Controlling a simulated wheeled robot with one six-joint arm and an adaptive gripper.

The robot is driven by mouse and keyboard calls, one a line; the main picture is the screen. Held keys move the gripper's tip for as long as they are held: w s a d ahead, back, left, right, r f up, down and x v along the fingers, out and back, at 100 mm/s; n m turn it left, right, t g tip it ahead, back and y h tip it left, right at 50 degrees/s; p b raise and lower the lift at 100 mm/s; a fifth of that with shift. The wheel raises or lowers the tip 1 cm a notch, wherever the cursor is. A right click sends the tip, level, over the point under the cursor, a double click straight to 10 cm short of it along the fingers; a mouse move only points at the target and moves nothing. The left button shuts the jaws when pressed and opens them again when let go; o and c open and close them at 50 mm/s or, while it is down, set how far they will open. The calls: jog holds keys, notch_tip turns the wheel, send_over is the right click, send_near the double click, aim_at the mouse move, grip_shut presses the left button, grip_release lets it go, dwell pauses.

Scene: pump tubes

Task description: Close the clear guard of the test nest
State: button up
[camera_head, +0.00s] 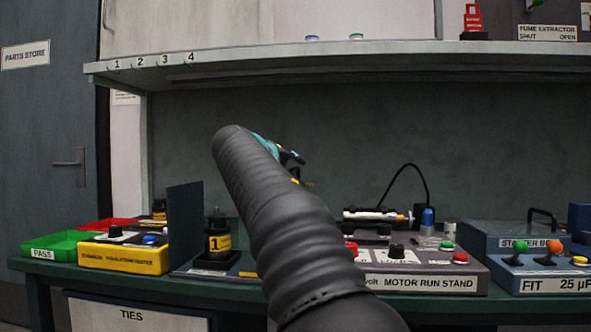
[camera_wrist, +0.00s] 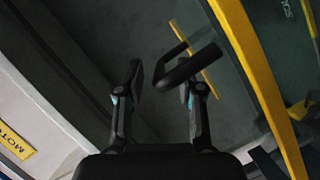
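In the wrist view, my gripper (camera_wrist: 165,82) is open, one finger to each side. A black bar handle (camera_wrist: 185,66) reaches in between and across the fingers; I cannot tell whether it touches them. Beside it are a thin yellow strip (camera_wrist: 197,58) and a long yellow edge (camera_wrist: 262,85), which look like parts of the clear guard; its see-through panel is hard to make out. In the head view, my arm hides most of my gripper (camera_head: 288,155) and the area behind it. A black cylinder marked 1 (camera_head: 219,244) stands upright in a dark holder beside a dark upright panel (camera_head: 185,226).
A yellow insulation tester (camera_head: 122,258), a green PASS tray (camera_head: 52,247) and a red tray stand at left. The motor run stand (camera_head: 420,283) is right of my arm, with the FIT station (camera_head: 556,284) beyond. A shelf (camera_head: 340,58) crosses above.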

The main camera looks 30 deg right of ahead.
jog(key=shift+x, duration=1)
grip_shut()
